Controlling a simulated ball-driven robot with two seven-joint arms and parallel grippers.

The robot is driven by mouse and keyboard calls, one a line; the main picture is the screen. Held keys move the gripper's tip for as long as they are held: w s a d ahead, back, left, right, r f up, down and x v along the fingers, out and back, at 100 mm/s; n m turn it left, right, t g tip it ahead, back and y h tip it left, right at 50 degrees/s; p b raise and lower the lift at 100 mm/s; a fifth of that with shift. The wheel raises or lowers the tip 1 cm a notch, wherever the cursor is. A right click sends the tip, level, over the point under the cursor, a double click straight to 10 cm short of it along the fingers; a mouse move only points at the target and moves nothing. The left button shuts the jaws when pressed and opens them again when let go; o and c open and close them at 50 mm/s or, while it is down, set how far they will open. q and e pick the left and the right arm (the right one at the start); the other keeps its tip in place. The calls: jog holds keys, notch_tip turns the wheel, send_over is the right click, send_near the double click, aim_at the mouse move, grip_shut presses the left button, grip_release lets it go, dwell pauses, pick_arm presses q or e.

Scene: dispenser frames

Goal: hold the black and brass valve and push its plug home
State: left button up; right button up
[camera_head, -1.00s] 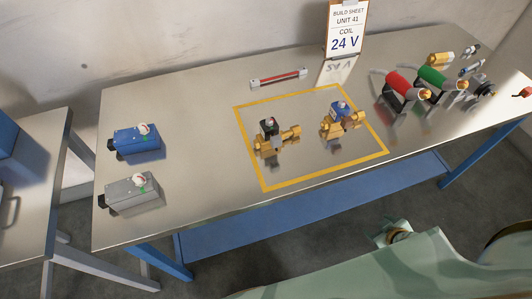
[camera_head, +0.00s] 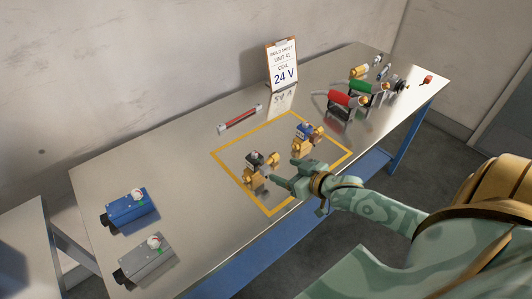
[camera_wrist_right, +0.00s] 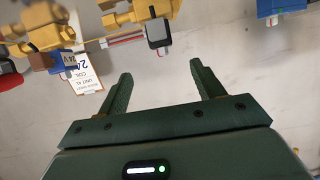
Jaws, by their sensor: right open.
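The black and brass valve (camera_head: 254,160) stands inside the yellow outline on the bench. In the right wrist view its black block (camera_wrist_right: 158,34) and brass body (camera_wrist_right: 140,11) show at the top edge, beyond my fingertips. My right gripper (camera_head: 281,172) is open and empty, with its fingers pointing at this valve from the right front. Its two fingers stand wide apart in the wrist view (camera_wrist_right: 168,78), with nothing between them. My left gripper is not in view.
A blue and brass valve (camera_head: 305,135) stands to the right in the same outline. A red bar (camera_head: 240,118) lies behind. A 24 V build sheet (camera_head: 283,68), red (camera_head: 340,98) and green (camera_head: 362,87) cylinders, and blue (camera_head: 128,206) and grey (camera_head: 145,258) boxes are also on the bench.

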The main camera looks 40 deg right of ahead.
aim_at(259, 161)
jog(key=b+x, duration=0.3)
jog(key=x, duration=0.9)
jog(key=shift+w+a+f, duration=0.1)
jog(key=shift+w+f, duration=0.05)
jog(key=shift+f, duration=0.05)
jog(key=shift+w+f+b, duration=0.1)
jog(key=shift+w+b, duration=0.2)
jog(key=shift+w, duration=0.2)
jog(key=c, duration=1.5)
jog(key=shift+o, duration=0.2)
jog(key=shift+a, duration=0.1)
